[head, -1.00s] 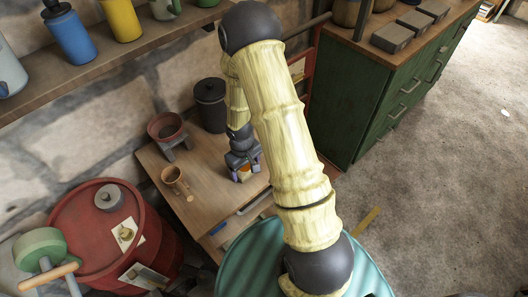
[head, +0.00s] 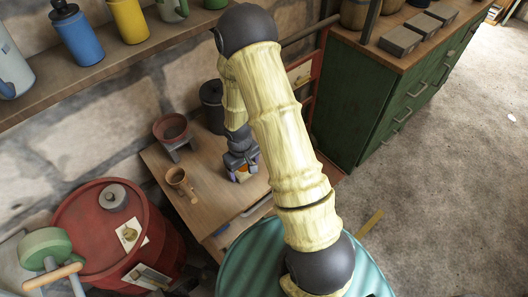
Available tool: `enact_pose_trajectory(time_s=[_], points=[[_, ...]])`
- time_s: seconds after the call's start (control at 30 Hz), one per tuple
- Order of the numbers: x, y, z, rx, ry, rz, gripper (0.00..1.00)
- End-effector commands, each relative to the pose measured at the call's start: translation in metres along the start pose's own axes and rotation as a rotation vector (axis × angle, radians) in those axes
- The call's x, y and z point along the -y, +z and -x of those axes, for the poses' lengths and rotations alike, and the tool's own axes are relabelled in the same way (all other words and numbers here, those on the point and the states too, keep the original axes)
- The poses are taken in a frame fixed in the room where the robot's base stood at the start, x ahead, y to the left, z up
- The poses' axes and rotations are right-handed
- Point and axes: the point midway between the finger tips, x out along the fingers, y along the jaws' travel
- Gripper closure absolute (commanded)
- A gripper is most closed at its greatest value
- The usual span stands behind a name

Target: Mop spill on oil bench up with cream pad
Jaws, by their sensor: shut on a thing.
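The wooden bench (head: 212,202) stands against the stone wall, left of my arm. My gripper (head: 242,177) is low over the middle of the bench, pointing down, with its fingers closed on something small. Only a small orange and pale patch shows at the fingertips; I cannot make out the cream pad's shape, or whether it touches the bench top. No spill can be made out on the visible wood; the area under and behind my gripper and arm is hidden.
On the bench are a wooden mug (head: 180,182), a reddish pot on a stand (head: 172,130) and a dark lidded canister (head: 212,105). A red drum (head: 90,235) stands left, a teal ribbed drum (head: 245,265) in front, a green cabinet (head: 365,90) right.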

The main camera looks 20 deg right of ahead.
Motion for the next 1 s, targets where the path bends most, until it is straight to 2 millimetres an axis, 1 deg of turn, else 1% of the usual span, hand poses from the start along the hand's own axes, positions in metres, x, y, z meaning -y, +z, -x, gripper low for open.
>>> enact_pose_trajectory(time_s=[0.03,0.1,0.17,0.5,0.7,1.0], points=[[-0.002,-0.001,0.019,-0.004,0.001,-0.003,0.50],[-0.002,0.000,0.034,-0.004,0.002,-0.003,0.50],[-0.001,0.001,0.038,-0.001,0.002,-0.002,0.50],[-0.001,0.000,0.072,-0.002,0.002,0.000,0.50],[-0.001,0.000,0.084,-0.002,0.002,0.001,0.50],[-0.001,0.001,0.083,-0.002,0.002,0.000,0.50]])
